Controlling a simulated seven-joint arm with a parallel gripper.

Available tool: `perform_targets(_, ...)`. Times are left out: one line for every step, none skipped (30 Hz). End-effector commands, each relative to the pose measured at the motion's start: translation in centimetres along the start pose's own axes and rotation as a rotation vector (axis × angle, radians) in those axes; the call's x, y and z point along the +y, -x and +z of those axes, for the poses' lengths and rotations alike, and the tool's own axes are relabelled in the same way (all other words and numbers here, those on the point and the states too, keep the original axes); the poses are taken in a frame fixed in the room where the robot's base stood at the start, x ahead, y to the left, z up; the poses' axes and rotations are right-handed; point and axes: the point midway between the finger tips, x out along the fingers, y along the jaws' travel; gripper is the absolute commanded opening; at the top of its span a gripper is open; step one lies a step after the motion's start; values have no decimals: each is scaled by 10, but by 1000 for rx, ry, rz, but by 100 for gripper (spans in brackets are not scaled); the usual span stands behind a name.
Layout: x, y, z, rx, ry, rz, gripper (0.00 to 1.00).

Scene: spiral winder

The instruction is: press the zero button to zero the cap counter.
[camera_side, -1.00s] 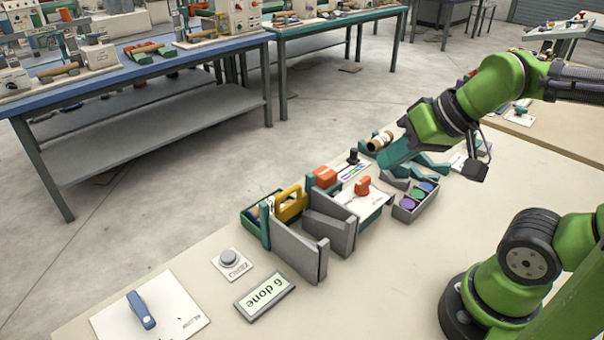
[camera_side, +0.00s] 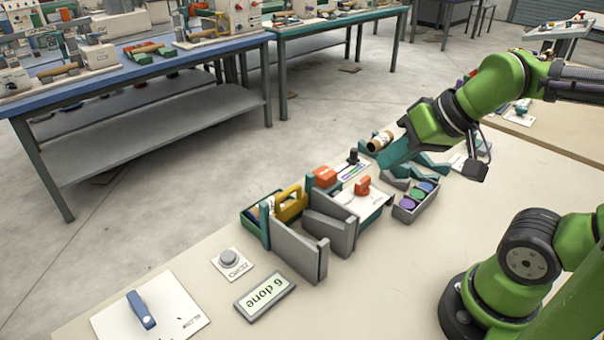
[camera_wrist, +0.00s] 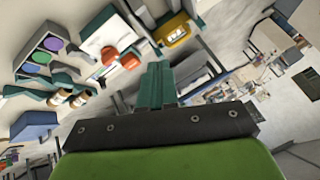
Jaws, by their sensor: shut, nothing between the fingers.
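The zero button (camera_side: 228,257) is a round grey button on a white plate marked ZERO, at the front left of the bench in the side view. The cap counter (camera_side: 265,297) is a small framed display beside it, reading "6 done". My gripper (camera_side: 386,165) is at the back right of the bench, well away from the button, above the far end of the equipment. Its teal fingers are shut and empty; they also show in the wrist view (camera_wrist: 156,85). The button does not show clearly in the wrist view.
Grey upright plates (camera_side: 299,250) stand between my gripper and the button. A green bin with a yellow-handled item (camera_side: 291,205), a tray of coloured caps (camera_side: 415,202) and an orange knob (camera_side: 362,185) are nearby. A blue lever (camera_side: 141,310) sits on a plate at front left.

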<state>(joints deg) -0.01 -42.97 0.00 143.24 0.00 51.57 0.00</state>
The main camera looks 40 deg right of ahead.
Motion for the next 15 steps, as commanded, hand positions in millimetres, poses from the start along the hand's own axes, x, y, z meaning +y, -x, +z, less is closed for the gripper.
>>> perform_targets(-1, 0, 1, -2, 4, -3, 0)
perform_targets(-2, -1, 2, -7, 10, -6, 0)
perform_targets(-5, -4, 4, -23, 19, -8, 0)
perform_targets(-6, -7, 7, -42, 28, -9, 0)
perform_targets(-8, -11, 10, -63, 37, -10, 0)
perform_targets(-12, -17, 13, -94, 48, -13, 0)
perform_targets(-17, -21, 16, -121, 52, -22, 0)
perform_targets(-24, -26, 19, -148, 52, -36, 0)
perform_targets(-34, -34, 21, -183, 47, -58, 0)
perform_targets(-43, -40, 22, -205, 34, -78, 0)
perform_targets(-53, -46, 24, -226, 15, -98, 0)
perform_targets(-68, -55, 24, -252, -20, -126, 0)
perform_targets(-78, -62, 25, -267, -52, -145, 0)
perform_targets(-89, -69, 25, -281, -90, -163, 0)
perform_targets(-104, -78, 25, -298, -144, -183, 0)
